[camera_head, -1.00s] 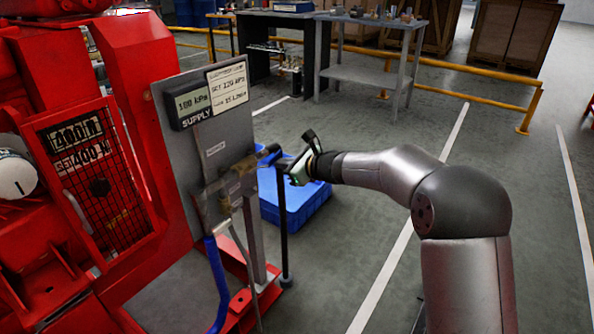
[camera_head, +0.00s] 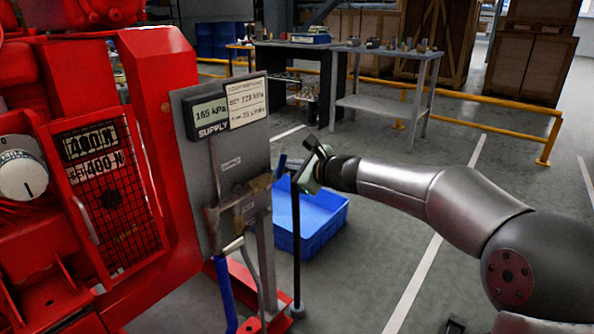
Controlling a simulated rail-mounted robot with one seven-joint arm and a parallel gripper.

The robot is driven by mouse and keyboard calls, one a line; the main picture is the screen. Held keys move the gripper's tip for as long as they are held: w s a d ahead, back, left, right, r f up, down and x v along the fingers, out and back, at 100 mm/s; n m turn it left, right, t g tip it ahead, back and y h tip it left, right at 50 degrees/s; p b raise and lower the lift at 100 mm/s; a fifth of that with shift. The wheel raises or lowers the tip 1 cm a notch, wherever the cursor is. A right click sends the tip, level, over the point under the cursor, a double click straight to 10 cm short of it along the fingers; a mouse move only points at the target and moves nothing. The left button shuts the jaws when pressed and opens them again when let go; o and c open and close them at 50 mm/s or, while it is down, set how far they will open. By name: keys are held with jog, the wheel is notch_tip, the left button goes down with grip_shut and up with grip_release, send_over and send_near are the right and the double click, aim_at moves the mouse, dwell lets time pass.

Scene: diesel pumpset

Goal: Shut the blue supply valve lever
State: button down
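The blue supply valve lever (camera_head: 281,165) shows as a small blue piece at the right edge of the grey panel (camera_head: 228,135), above the brass-coloured valve fittings (camera_head: 252,196). It stands steeply tilted. My gripper (camera_head: 298,168) is just right of the lever, coming in from the right. Its body hides part of the space between its fingers. I cannot tell whether it touches the lever or how far its fingers are apart. The SUPPLY display (camera_head: 209,115) on the panel reads about 165 kPa.
A dark upright post (camera_head: 296,245) stands just below my gripper. A blue crate (camera_head: 318,222) lies on the floor behind it. The red pumpset (camera_head: 155,130) fills the left. A blue hose (camera_head: 224,290) hangs below the panel. Open floor lies to the right.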

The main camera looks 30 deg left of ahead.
jog(key=shift+s+a+r+b, duration=0.15)
jog(key=shift+s+r, duration=0.2)
jog(key=shift+s, duration=0.25)
jog(key=shift+s+a+r+b, duration=0.15)
jog(key=shift+s+r, duration=0.15)
jog(key=shift+s, duration=0.4)
jog(key=w+p, duration=0.2)
jog(key=w, duration=0.2)
jog(key=s+d, duration=0.4)
jog(key=d, duration=0.5)
jog(key=shift+s+d+b, duration=0.3)
jog(key=shift+s+b, duration=0.05)
jog(key=shift+b, duration=0.1)
